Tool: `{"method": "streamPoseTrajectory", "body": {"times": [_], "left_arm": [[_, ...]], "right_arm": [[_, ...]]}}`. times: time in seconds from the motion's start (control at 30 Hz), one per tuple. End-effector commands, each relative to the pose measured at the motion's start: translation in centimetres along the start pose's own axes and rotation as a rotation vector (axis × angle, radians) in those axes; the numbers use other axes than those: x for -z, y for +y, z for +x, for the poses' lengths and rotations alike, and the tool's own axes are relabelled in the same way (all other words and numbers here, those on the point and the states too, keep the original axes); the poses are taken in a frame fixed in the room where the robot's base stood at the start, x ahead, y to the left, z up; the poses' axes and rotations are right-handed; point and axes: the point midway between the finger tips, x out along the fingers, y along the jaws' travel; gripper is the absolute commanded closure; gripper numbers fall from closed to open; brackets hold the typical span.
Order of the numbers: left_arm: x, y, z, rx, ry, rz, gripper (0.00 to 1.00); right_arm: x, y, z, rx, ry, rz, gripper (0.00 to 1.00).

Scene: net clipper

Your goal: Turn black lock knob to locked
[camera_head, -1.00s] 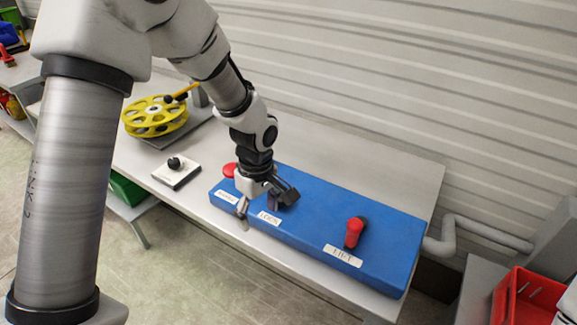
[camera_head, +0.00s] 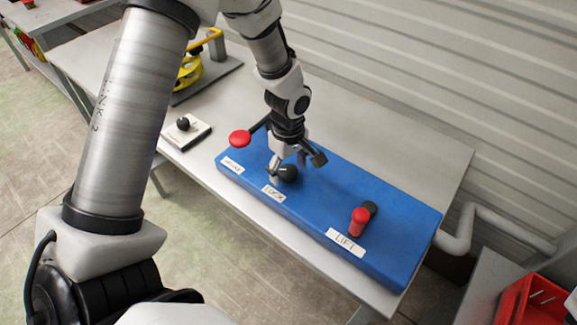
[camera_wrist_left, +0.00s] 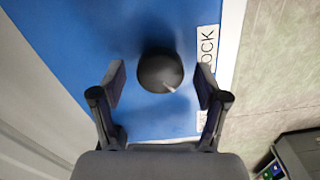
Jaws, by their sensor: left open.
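The round black lock knob (camera_head: 288,173) sits on the blue panel (camera_head: 330,195), behind its LOCK label (camera_head: 274,193). My left gripper (camera_head: 296,167) is open over it. In the left wrist view the knob (camera_wrist_left: 160,71) lies between the two spread fingers, with a gap on each side. A short pale mark (camera_wrist_left: 170,88) on the knob points toward the lower right of that view. The LOCK label (camera_wrist_left: 207,45) is to the right there, partly behind a finger. My right gripper is not in view.
A red mushroom-shaped button (camera_head: 240,138) stands left of the knob. A red-topped lever (camera_head: 358,220) by the LIFT label (camera_head: 345,242) stands to the right.

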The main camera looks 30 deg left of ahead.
Motion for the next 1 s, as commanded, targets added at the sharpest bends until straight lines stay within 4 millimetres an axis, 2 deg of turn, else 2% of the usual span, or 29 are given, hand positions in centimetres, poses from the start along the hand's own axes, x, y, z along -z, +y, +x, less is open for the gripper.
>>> {"method": "streamPoseTrajectory", "body": {"times": [0.07, 0.1, 0.23, 0.67, 1.0], "left_arm": [[0.0, 0.0, 0.0, 0.0, 0.0, 0.0, 0.26], [0.0, 0.0, 0.0, 0.0, 0.0, 0.0, 0.4], [0.0, 0.0, 0.0, 0.001, 0.0, 0.0, 0.86], [0.0, -0.1, 0.1, 0.004, -0.001, 0.018, 0.86], [-0.1, -0.2, 0.0, 0.007, -0.002, 0.177, 0.86]], "right_arm": [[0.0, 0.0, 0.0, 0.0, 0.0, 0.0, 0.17], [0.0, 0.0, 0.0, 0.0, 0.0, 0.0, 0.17], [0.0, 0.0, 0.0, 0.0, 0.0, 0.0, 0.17], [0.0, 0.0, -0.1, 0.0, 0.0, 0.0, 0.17], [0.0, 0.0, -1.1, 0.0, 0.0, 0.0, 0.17]]}}
